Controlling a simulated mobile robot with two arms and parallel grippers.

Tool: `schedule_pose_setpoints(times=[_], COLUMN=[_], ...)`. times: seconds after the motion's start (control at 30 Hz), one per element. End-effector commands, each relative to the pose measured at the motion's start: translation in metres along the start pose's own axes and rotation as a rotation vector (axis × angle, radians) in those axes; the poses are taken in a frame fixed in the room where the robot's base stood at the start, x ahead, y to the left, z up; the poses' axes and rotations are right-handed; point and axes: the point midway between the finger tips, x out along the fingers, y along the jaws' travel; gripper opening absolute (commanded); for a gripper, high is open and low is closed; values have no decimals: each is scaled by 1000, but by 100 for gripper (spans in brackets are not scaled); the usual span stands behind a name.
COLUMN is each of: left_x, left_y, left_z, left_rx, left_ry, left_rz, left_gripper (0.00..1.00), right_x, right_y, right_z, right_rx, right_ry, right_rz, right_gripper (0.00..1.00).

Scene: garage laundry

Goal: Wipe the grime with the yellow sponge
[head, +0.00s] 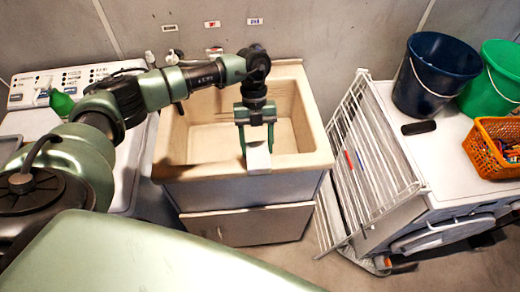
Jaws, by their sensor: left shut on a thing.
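My left gripper (256,142) points down over the front part of the beige sink (312,130), its two green fingers shut on a pale, whitish block (258,159). The block is at the sink's front rim; I cannot tell whether it touches the rim. No yellow shows on it, so I cannot tell for sure that it is the sponge, and no other sponge is in view. I cannot make out any clear grime; the gripper and block hide part of the basin and rim. My right gripper is not in view.
A white drying rack (362,170) leans right of the sink. A white machine (455,178) beyond it carries a dark blue bucket (432,75), a green bucket (497,78) and an orange basket (488,158). A washer with a control panel (75,80) and green bottle (61,103) stands left.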

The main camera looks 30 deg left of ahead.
Motion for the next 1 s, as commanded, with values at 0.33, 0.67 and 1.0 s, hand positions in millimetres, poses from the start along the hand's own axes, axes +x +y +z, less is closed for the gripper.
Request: schedule_pose_setpoints(times=[0.33,0.67,1.0], left_x=[-26,-25,-25], left_y=[7,7,12], left_z=[-1,-1,4], left_rx=[-2,-3,-6], left_ry=[0,0,0], left_rz=[-1,-2,-3], left_gripper=[20,20,20], right_x=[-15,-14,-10], right_y=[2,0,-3], right_z=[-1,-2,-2], right_rx=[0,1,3], right_ry=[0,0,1], right_rz=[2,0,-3], right_gripper=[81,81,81])
